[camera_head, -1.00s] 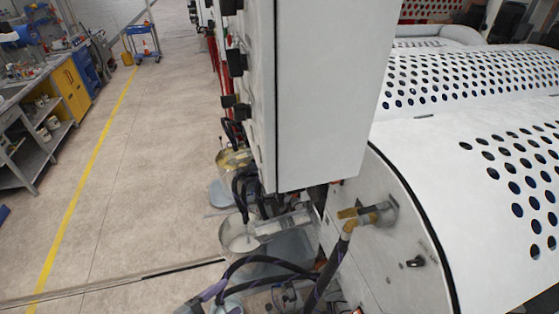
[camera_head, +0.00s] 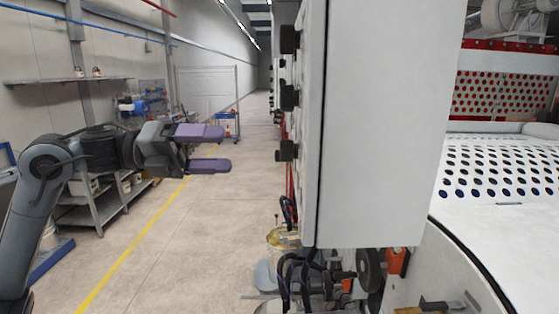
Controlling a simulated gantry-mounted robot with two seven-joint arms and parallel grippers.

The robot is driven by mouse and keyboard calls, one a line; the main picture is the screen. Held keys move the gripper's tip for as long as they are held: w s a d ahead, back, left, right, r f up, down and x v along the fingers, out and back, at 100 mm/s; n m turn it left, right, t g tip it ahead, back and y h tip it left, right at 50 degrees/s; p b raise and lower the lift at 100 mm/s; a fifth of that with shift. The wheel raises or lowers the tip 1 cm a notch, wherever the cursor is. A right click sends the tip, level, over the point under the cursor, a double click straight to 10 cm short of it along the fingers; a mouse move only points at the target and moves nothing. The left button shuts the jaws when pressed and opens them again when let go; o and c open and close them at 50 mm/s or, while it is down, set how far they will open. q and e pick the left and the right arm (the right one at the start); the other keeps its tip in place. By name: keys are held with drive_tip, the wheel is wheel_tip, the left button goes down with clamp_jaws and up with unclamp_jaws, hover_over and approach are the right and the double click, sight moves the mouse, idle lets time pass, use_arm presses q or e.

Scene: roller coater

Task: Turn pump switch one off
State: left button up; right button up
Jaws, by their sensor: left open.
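A tall white control cabinet (camera_head: 385,120) fills the middle right, seen mostly from its side. Several black switch knobs stick out from its left-facing front: an upper one (camera_head: 289,39), a middle one (camera_head: 288,97) and a lower one (camera_head: 286,151). I cannot tell which is pump switch one, and any labels are hidden by the steep angle. My left gripper (camera_head: 226,149) comes in from the left with purple fingers. It is open and empty, pointing right toward the knobs and apart from them. My right gripper is not in view.
The white coater cover (camera_head: 500,205) with round holes lies right of the cabinet. Hoses and a metal container (camera_head: 283,238) are below the cabinet. Grey shelving (camera_head: 98,205) stands at the left. The floor (camera_head: 190,250) between is clear.

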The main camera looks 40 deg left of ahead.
sight(286, 151)
use_arm(q)
drive_tip(key=p+x, duration=0.6)
drive_tip(key=x, duration=0.4)
drive_tip(key=shift+d, duration=0.25)
drive_tip(key=shift+w, duration=0.1)
drive_tip(key=c, duration=1.1)
drive_tip(key=shift+o, duration=0.2)
